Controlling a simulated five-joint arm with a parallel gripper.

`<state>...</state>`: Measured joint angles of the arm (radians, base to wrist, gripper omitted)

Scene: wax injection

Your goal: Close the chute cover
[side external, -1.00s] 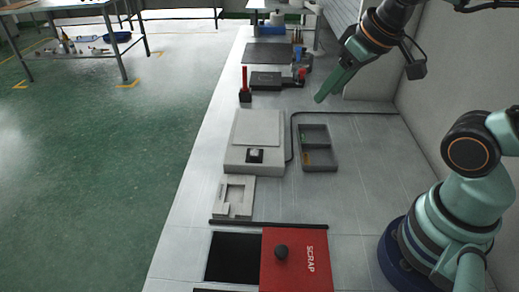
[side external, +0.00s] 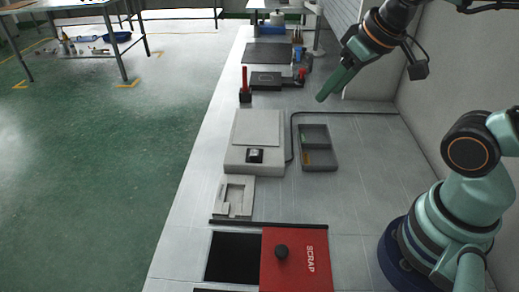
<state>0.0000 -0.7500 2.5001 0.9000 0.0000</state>
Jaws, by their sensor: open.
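The chute cover (side external: 300,268) is a red sliding panel marked SCRAP with a dark round knob (side external: 281,252). It lies at the front of the bench, to the right of the dark chute opening (side external: 233,258), which shows uncovered. A dark rail (side external: 268,224) runs along the far side of both. My gripper (side external: 322,98) is green and hangs in the upper right, above the bench and well away from the cover. It is open and holds nothing that I can see; the gap between its fingers is hard to make out from this side.
A pale machine block (side external: 256,145) and a grey two-part tray (side external: 319,160) stand mid-bench. A pale notched fixture (side external: 235,197) lies between the block and the rail. A red upright piece (side external: 244,82) stands farther back. The bench right of the fixture is clear.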

